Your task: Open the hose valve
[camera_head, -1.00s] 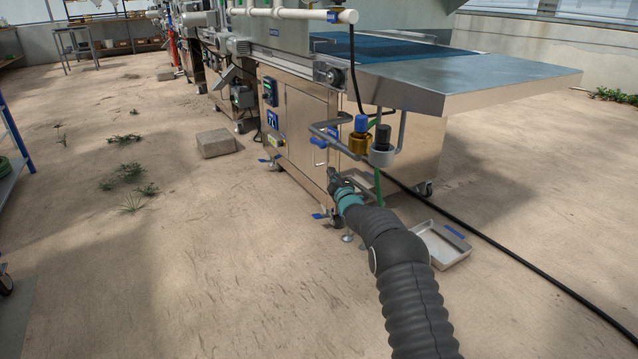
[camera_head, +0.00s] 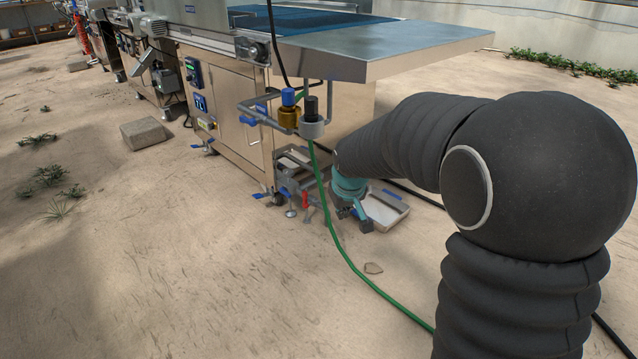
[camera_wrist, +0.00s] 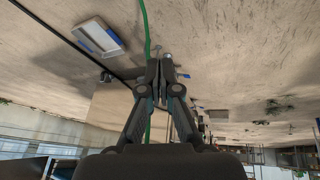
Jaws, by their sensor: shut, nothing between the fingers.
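A blue lever (camera_head: 249,119) sits on the grey pipe at the machine's corner; it may be the hose valve, but I cannot tell for sure. Beside it stand a brass-coloured unit with a blue cap (camera_head: 288,113) and a grey cup with a black cap (camera_head: 312,126). A green hose (camera_head: 338,240) runs down from there and across the floor; it also shows in the wrist view (camera_wrist: 146,28). My gripper (camera_head: 364,226) is low near the floor, right of the hose and below the lever. In the wrist view my gripper (camera_wrist: 160,66) has its fingers together and empty.
A shallow metal tray (camera_head: 402,211) lies on the floor beside my gripper. The steel machine (camera_head: 232,137) stands on feet and castors. A red handle (camera_head: 305,200) shows near its base.

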